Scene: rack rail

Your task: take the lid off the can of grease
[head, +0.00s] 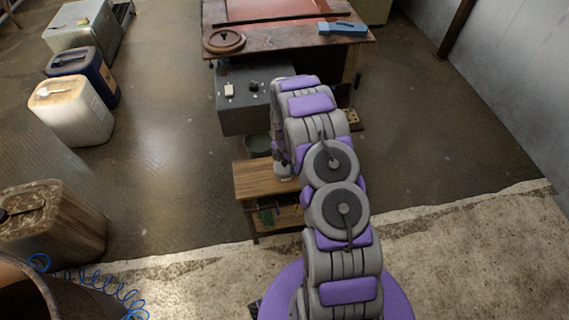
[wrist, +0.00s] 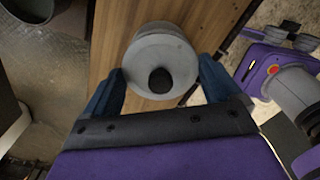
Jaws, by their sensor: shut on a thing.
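In the wrist view, a round grey lid (wrist: 163,62) with a black knob lies between the two blue fingers of my gripper (wrist: 161,72). The fingers press on its left and right sides, so the gripper is shut on it. A darker grey part, likely the can of grease (wrist: 158,28), shows just beyond the lid's far edge. Most of it is hidden under the lid, and I cannot tell whether lid and can touch. They are over the wooden top of a small stand (wrist: 112,30).
The wooden stand (head: 254,182) has a lower shelf with small items. A dark bucket (head: 258,145) is behind it. A grey cabinet (head: 240,112) and a workbench (head: 290,44) stand farther back. Jerrycans (head: 70,112) stand at the left. The floor right of my arm is clear.

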